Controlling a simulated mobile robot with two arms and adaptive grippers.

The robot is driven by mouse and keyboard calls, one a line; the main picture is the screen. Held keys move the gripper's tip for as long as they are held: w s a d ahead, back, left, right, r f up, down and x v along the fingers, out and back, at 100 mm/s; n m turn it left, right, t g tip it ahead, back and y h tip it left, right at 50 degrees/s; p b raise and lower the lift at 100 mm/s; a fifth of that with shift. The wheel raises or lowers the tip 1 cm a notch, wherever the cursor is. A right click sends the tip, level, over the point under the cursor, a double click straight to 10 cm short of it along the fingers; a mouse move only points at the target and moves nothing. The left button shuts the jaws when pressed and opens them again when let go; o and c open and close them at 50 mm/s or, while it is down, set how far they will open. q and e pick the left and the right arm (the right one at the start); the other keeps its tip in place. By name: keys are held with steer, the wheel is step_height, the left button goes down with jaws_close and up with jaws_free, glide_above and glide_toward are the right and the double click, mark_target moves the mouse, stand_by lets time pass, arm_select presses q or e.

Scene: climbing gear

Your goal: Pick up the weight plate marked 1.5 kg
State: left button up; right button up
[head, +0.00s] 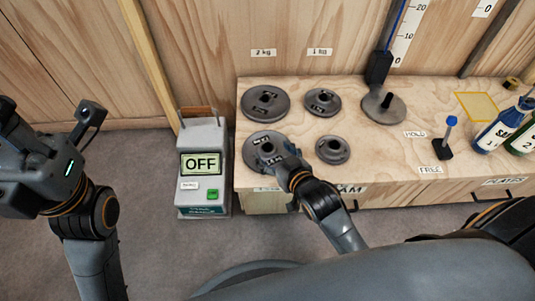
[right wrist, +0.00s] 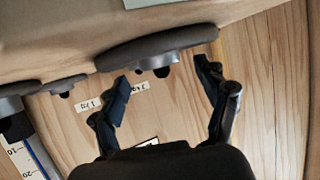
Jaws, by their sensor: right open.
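Several grey round weight plates lie on the wooden bench. The front-left plate (head: 256,140) is large with a raised hub, and a dark marking on it is too small to read. My right gripper (head: 286,163) is over its front-right side and hides part of it. In the right wrist view the open fingers (right wrist: 164,74) are on either side of the hub of a large plate (right wrist: 160,42), with nothing gripped. No 1.5 kg marking can be read on any plate. My left arm's end (head: 45,160) is at the left edge, its fingers unclear.
The back-left plate (head: 265,102) lies below a 2 kg label, the back-right plate (head: 322,101) below a 1 kg label. A small front-right plate (head: 332,149) is close by. A post on a disc (head: 384,108) and bottles (head: 497,130) are right.

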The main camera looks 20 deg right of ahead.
steer(key=shift+b+x, duration=0.45)
steer(key=shift+x, duration=0.75)
steer(key=shift+c, duration=0.3)
jaws_close()
steer(key=shift+w+r, duration=0.1)
steer(key=shift+r, duration=0.1)
